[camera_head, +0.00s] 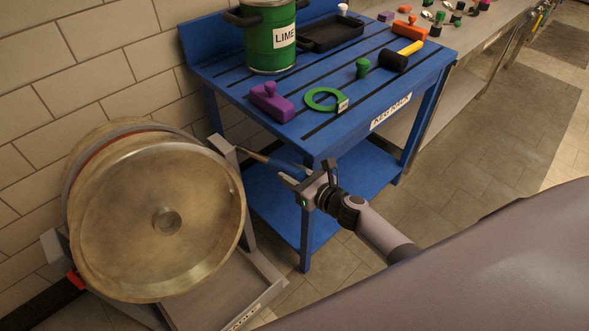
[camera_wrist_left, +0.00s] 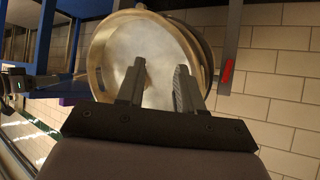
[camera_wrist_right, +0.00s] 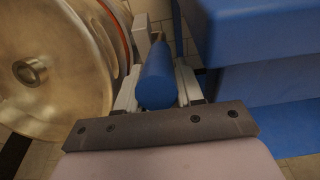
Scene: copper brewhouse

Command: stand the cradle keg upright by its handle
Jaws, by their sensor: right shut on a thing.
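The big tan metal keg (camera_head: 165,220) lies on its side in the grey cradle frame (camera_head: 262,268), its round end facing me. The handle (camera_head: 287,167) has a blue grip on a thin rod, which reaches from the cradle's right upright. My right gripper (camera_head: 293,181) is shut on the blue grip; the right wrist view shows the grip (camera_wrist_right: 157,75) between the fingers. My left gripper (camera_wrist_left: 156,85) shows only in its own wrist view, open and empty, with the keg (camera_wrist_left: 155,45) beyond its fingers. The keg's far end is hidden.
The blue bench (camera_head: 350,110) stands right of the keg, close behind my right gripper. A brick wall (camera_head: 90,70) is behind the keg.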

